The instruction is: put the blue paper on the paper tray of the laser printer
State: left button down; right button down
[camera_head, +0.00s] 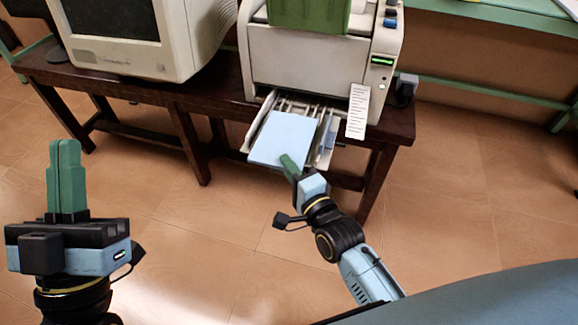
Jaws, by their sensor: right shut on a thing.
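The laser printer (305,65) is a pale box on the dark wooden table. Its paper tray (258,118) sticks out at the front, low down. The blue paper (282,137) is a flat pale-blue block over the tray, covering much of it; I cannot tell whether it rests on the tray or hangs just above. My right gripper (288,163) is shut on the paper's near edge. My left gripper (65,165) is upright over the floor at the left, its green fingers together and empty, well away from the printer.
An old computer monitor (145,35) stands on the wooden table (218,92), left of the printer. A white label strip (357,110) hangs at the printer's front right, close to the tray. Green-framed furniture (480,12) stands at the right. The tiled floor before the table is clear.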

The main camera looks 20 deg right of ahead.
pick_arm(q)
jog(key=shift+f+b, duration=0.3)
jog(key=shift+f, duration=0.05)
pick_arm(e)
jog(key=shift+f, duration=0.5)
jog(key=c, duration=1.4)
grip_release()
jog(key=shift+f, duration=0.1)
pick_arm(q)
jog(key=shift+r, duration=0.1)
